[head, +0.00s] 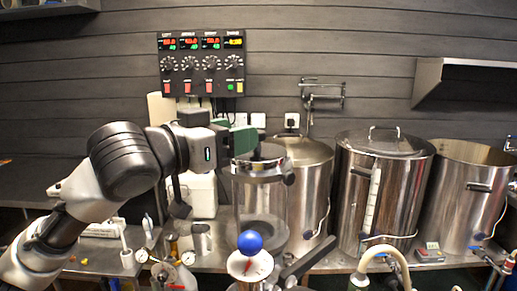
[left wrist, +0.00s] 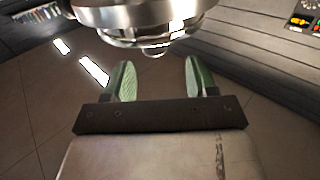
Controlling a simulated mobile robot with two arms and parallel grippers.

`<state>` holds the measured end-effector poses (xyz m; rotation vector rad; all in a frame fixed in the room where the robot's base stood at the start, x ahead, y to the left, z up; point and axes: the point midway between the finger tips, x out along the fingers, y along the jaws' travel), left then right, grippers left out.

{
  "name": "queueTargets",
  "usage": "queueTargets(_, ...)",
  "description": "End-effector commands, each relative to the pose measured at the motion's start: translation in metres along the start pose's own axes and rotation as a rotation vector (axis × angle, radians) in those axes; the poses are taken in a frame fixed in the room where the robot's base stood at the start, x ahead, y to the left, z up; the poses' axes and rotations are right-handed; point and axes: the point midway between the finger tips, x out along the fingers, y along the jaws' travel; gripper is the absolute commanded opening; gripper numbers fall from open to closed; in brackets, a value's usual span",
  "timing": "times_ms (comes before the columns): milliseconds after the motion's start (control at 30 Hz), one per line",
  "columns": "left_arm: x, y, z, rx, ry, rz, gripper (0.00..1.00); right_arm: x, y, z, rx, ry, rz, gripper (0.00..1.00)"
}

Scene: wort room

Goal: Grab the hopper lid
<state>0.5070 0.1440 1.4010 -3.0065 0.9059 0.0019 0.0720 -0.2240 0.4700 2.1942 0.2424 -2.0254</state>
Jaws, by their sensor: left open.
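A round steel rim with a dark clamp knob, which looks like the hopper lid (head: 262,177), sits on top of a clear cylinder (head: 262,212) in the middle of the head view. In the left wrist view a round shiny metal piece (left wrist: 150,17), probably the same lid, fills the top edge and is partly cut off. My left gripper (head: 243,142) is at the top of this rim. Its green fingers (left wrist: 157,80) are apart, with nothing visible between them, and the metal piece lies just beyond their tips. Contact cannot be told. My right gripper is not in view.
Steel kettles (head: 387,195) stand on the bench to the right. A control panel (head: 202,64) hangs on the wall behind. A blue ball (head: 250,242) on a gauge-like dial stands in front of the cylinder. Small tools and gauges crowd the bench at the lower left.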

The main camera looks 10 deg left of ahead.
Motion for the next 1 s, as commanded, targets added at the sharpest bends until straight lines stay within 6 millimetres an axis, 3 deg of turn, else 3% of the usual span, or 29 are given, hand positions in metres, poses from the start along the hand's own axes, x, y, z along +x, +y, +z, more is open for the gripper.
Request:
queueTargets(200,0.030,0.007,0.001,-0.003,-0.003,0.003,0.58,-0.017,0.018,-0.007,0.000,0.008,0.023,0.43)
queueTargets(333,0.046,0.006,0.003,-0.002,-0.001,0.000,0.58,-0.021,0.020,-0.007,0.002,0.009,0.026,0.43)
queueTargets(633,0.051,0.006,0.005,0.000,0.001,0.000,0.58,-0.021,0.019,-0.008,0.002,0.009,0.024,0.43)
queueTargets(1000,0.051,0.005,0.005,0.000,0.001,0.000,0.03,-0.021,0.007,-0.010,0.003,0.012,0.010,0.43)
